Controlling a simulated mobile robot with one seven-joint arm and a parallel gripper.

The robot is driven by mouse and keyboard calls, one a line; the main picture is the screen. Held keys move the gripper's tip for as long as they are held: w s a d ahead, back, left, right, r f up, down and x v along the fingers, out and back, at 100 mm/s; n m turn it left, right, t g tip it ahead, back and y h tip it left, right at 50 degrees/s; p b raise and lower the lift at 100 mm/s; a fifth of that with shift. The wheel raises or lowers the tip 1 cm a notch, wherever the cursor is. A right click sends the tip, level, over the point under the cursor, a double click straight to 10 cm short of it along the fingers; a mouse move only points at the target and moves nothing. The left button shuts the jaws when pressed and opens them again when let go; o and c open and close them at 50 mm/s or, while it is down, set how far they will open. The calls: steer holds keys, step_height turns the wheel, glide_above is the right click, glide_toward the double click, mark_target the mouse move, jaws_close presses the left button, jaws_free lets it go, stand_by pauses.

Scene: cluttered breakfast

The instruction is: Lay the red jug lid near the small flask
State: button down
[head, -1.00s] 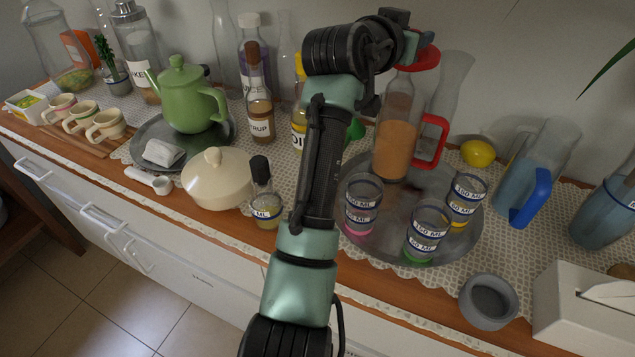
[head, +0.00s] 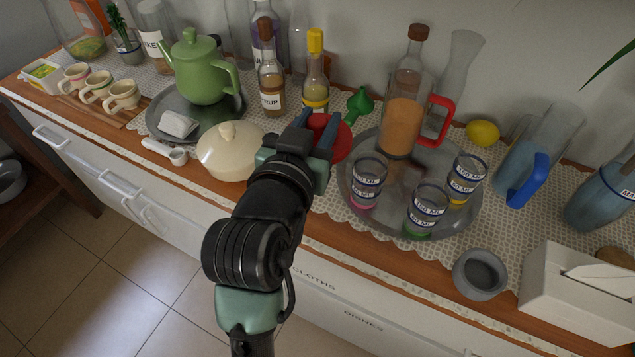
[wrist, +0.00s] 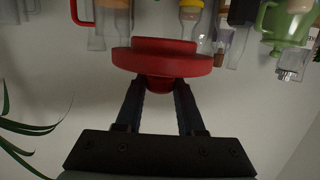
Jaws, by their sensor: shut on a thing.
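My gripper (head: 318,127) is shut on the red jug lid (head: 341,143) and holds it in the air, between the cream pot and the round tray in the head view. In the wrist view the round red lid (wrist: 162,62) sits between the two fingers, its knob gripped. The jug with the red handle (head: 400,125) holds orange liquid and stands on the tray without the lid.
The cream lidded pot (head: 231,155) stands left of my gripper. The round tray (head: 385,222) with several labelled glasses is to the right. Behind are a yellow-capped bottle (head: 316,75), a syrup bottle (head: 271,85) and a green funnel-like thing (head: 360,103).

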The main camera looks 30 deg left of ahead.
step_height(320, 180, down, 18)
steer(key=b, duration=0.4)
steer(key=shift+r, duration=0.1)
steer(key=shift+f+b, duration=0.25)
steer(key=shift+b, duration=0.1)
steer(key=c, duration=0.5)
jaws_free()
steer(key=shift+r, duration=0.1)
steer(key=shift+r, duration=0.1)
steer(key=v, duration=1.2)
steer(key=shift+r, duration=0.2)
